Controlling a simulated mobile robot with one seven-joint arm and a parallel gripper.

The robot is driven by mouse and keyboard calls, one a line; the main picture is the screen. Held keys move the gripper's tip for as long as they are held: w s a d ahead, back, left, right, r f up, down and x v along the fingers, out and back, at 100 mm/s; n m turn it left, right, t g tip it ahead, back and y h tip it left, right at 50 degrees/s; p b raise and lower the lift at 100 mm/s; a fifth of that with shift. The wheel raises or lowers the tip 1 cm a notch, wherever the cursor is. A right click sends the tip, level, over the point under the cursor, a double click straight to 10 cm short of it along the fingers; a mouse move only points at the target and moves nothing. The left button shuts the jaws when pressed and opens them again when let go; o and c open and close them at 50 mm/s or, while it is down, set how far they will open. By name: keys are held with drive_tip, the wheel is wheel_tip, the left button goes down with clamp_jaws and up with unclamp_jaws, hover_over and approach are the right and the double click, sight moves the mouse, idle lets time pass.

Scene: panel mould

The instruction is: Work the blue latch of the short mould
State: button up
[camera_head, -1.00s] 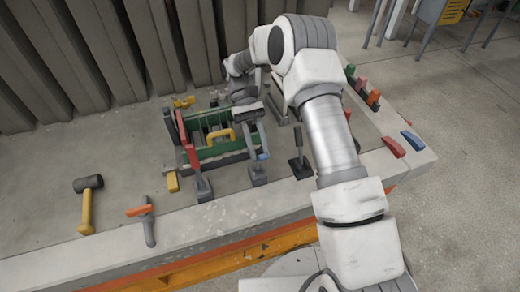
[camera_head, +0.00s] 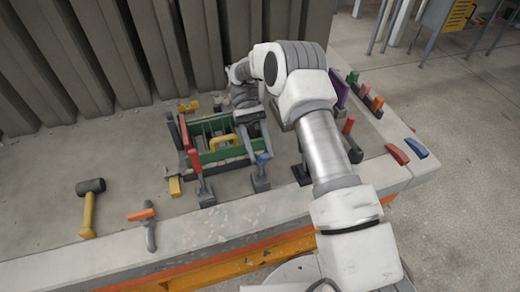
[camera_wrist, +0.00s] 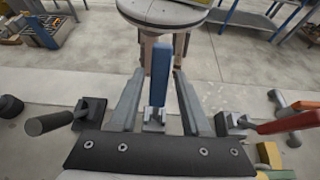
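The short mould (camera_head: 188,128), a green-sided frame with a yellow handle (camera_head: 225,141), sits on the concrete bench in the head view. Its blue latch (camera_head: 264,158) is at the front right corner, on a dark grey clamp base (camera_head: 260,181). In the wrist view the blue latch (camera_wrist: 161,68) stands nearly upright. My gripper (camera_wrist: 160,80) is open, with its two grey fingers on either side of the blue handle in the picture. A gap shows on both sides, and I cannot tell the depth. In the head view my gripper (camera_head: 250,116) is above the mould's right side.
A red-handled latch (camera_head: 195,162) stands at the mould's front left. A black clamp (camera_head: 301,172) stands to the right. A mallet (camera_head: 88,206) and an orange-handled tool (camera_head: 144,216) lie left on the bench. Coloured handles (camera_head: 397,153) lie at the right edge.

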drive_tip(key=shift+o, duration=0.6)
drive_tip(key=r, duration=0.1)
drive_tip(key=r+p, duration=0.1)
drive_tip(key=r, duration=0.2)
drive_tip(key=shift+d+r+p, duration=0.35)
drive_tip(key=s+d+r+b, duration=0.1)
drive_tip(key=s+d+r, duration=0.2)
drive_tip(key=d+r, duration=0.3)
drive_tip(key=d, duration=0.4)
drive_tip(key=shift+d+r, duration=0.2)
drive_tip(key=shift+d, duration=0.15)
